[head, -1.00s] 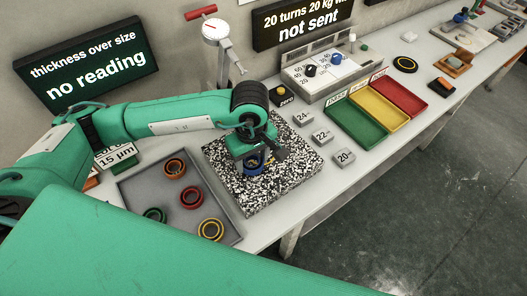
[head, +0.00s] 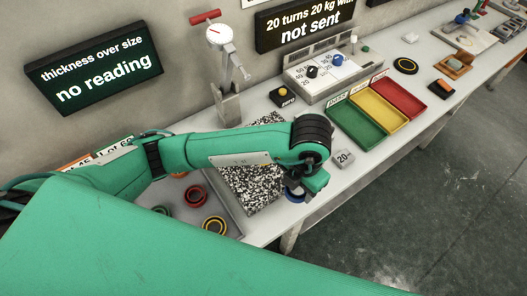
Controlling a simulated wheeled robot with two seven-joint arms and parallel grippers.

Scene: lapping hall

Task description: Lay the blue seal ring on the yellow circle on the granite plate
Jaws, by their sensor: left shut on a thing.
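The blue seal ring (head: 294,197) shows as a blue curve under my left gripper (head: 295,191), which is shut on it. They are to the right of the speckled granite plate (head: 262,190), over the pale bench top near its front edge. My left arm crosses the upper part of the plate and hides much of it. The yellow circle is mostly or wholly hidden behind the arm; I cannot make it out clearly. My right gripper is not in view.
A grey tray (head: 236,221) left of the plate holds several coloured rings. A dial gauge stand (head: 226,85) rises behind. Green, yellow and red bins (head: 357,125) and a weight block marked 20 (head: 343,159) stand to the right. The bench's front edge is close.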

